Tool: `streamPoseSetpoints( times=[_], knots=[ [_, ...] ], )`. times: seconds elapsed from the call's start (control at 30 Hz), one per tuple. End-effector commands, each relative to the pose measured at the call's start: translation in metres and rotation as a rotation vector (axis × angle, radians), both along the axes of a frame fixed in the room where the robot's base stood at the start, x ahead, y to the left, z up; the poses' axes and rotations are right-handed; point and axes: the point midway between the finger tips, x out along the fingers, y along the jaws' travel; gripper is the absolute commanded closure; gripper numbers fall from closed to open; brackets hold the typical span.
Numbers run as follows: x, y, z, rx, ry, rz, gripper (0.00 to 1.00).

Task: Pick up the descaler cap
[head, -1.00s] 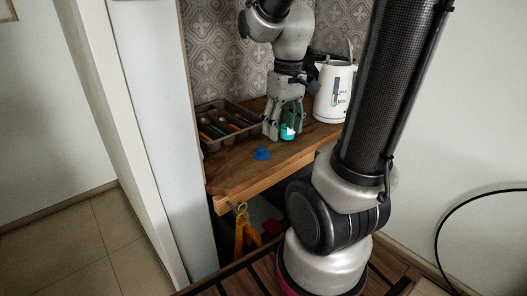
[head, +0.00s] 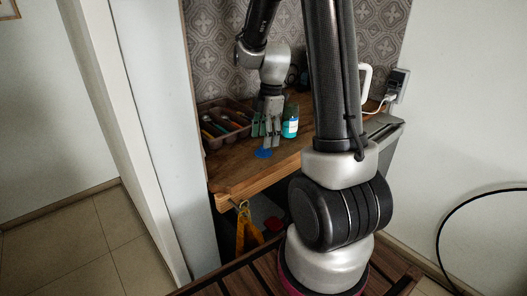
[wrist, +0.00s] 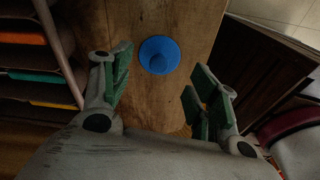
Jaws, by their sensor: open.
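The blue cap (head: 264,153), which I take for the descaler cap, lies on the wooden shelf top near its front. It is a round blue piece with a wide rim in the wrist view (wrist: 158,55). My gripper (head: 267,137) points down just above and behind it, open and empty. In the wrist view the cap shows beyond and between the parted green fingers of my gripper (wrist: 161,82), apart from both. A bottle with a teal label (head: 290,122) stands upright right of my gripper.
A white kettle (head: 365,85) is partly hidden behind my arm. The wooden shelf (head: 228,176) is bare at front left, above its open front edge.

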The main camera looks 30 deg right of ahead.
Motion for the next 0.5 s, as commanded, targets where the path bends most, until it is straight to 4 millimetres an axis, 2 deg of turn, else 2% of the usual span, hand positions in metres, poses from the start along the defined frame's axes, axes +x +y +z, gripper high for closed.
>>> streamPoseSetpoints(
  times=[0.1, 0.2, 0.5],
  knots=[
    [0.002, 0.000, -0.021, 0.000, 0.005, 0.001, 0.40],
    [0.002, 0.002, -0.033, 0.001, 0.004, 0.000, 0.40],
    [0.002, 0.003, -0.039, 0.000, 0.001, -0.001, 0.40]
  ],
)
